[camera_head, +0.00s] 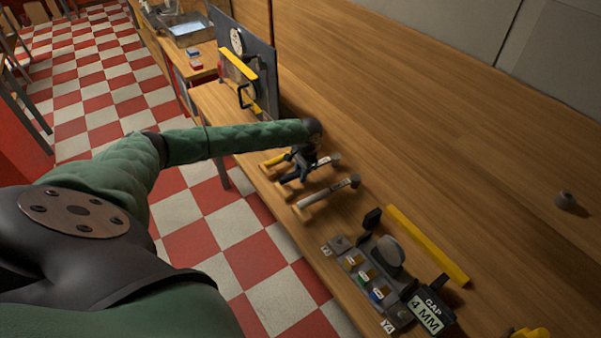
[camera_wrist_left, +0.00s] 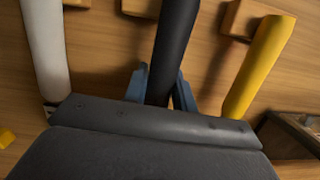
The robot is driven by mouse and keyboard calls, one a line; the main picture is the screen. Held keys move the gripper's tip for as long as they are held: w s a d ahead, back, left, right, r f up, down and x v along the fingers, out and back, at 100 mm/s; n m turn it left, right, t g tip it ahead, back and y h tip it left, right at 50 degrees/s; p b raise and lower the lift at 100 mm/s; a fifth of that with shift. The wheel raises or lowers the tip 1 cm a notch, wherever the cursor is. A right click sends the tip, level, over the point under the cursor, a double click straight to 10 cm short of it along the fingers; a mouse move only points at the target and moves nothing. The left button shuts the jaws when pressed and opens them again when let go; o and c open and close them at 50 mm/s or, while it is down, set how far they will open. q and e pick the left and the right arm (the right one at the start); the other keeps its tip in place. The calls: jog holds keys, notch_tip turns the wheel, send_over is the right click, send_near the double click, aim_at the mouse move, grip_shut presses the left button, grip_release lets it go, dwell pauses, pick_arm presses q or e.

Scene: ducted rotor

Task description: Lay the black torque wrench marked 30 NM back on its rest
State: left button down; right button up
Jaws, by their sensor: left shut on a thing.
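My left gripper (camera_head: 295,168) is shut on the black torque wrench (camera_wrist_left: 173,45); in the left wrist view the wrench's dark shaft runs up between the blue fingers (camera_wrist_left: 160,88). A white-grey wrench (camera_head: 332,190) lies on one side of it, and a yellow wrench (camera_head: 274,160) on the other. Both also show in the left wrist view, white on the left (camera_wrist_left: 46,50) and yellow on the right (camera_wrist_left: 258,65). A wooden rest block (camera_wrist_left: 140,7) shows beside the black shaft; I cannot tell whether the wrench touches it. The 30 NM mark is not readable.
A panel with a dial and yellow bar (camera_head: 240,65) stands beyond the wrenches. Nearer are a grey fixture with small coloured parts (camera_head: 360,270), a yellow bar (camera_head: 428,243) and a sign reading CAP 4 MM (camera_head: 430,312). The bench's right side is mostly clear.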

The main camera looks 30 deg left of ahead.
pick_arm(q)
jog(key=shift+f, duration=0.3)
dwell(0.5)
jog(key=c, duration=1.1)
grip_release()
jog(key=shift+o, duration=0.2)
jog(key=shift+f, duration=0.1)
